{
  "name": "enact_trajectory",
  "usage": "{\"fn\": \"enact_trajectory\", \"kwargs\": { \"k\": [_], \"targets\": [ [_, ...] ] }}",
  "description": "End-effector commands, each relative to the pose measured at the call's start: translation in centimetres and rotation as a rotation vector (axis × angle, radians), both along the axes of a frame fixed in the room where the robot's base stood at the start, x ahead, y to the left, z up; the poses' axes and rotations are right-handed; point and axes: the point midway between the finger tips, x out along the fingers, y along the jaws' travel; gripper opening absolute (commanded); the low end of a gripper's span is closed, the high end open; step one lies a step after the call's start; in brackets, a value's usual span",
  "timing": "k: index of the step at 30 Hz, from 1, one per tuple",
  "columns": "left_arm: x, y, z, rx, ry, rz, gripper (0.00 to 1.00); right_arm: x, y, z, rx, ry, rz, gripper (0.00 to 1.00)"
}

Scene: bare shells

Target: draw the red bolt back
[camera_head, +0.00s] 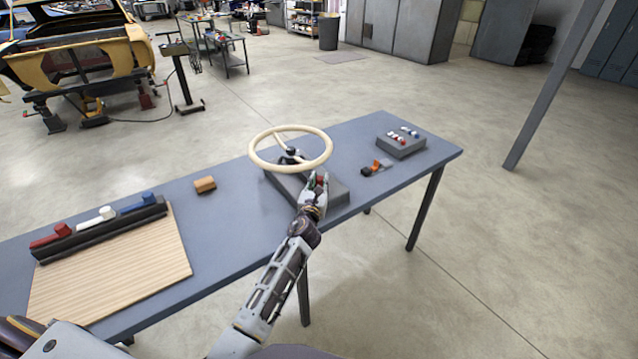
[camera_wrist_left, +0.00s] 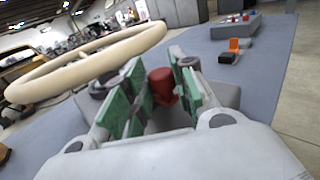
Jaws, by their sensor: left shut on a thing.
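A red bolt handle (camera_head: 50,236) lies at the left end of a dark rail (camera_head: 100,230) on a wooden board, beside a white handle (camera_head: 95,220) and a blue handle (camera_head: 138,204). My left gripper (camera_head: 319,182) is far to the right of it, at the grey base (camera_head: 336,193) under a cream steering wheel (camera_head: 290,149). It is shut on a red knob (camera_wrist_left: 161,84), which shows between its green pads in the left wrist view. The knob's lower part is hidden. My right gripper is not in view.
The steering wheel overhangs close to my left gripper. A grey box with small red, white and blue knobs (camera_head: 401,145) and an orange-and-black piece (camera_head: 376,168) sit to the right. A tan block (camera_head: 205,185) sits left of the wheel. Blue table surface (camera_head: 230,230) is free between.

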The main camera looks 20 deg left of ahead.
Motion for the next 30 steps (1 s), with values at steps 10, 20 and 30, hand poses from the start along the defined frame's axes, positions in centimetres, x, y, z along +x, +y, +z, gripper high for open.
{"fn": "enact_trajectory", "kwargs": {
  "k": [10, 20, 30],
  "targets": [
    [-1.0, -1.2, -0.1, 0.002, 0.002, -0.001, 0.0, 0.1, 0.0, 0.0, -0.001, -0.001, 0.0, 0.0],
    [-2.0, -2.7, -0.1, 0.0, 0.001, -0.002, 0.0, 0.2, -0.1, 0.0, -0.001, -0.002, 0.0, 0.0],
    [-2.0, -2.7, -0.1, -0.001, 0.002, -0.002, 0.35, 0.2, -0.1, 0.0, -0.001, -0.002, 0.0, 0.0]
  ]
}}
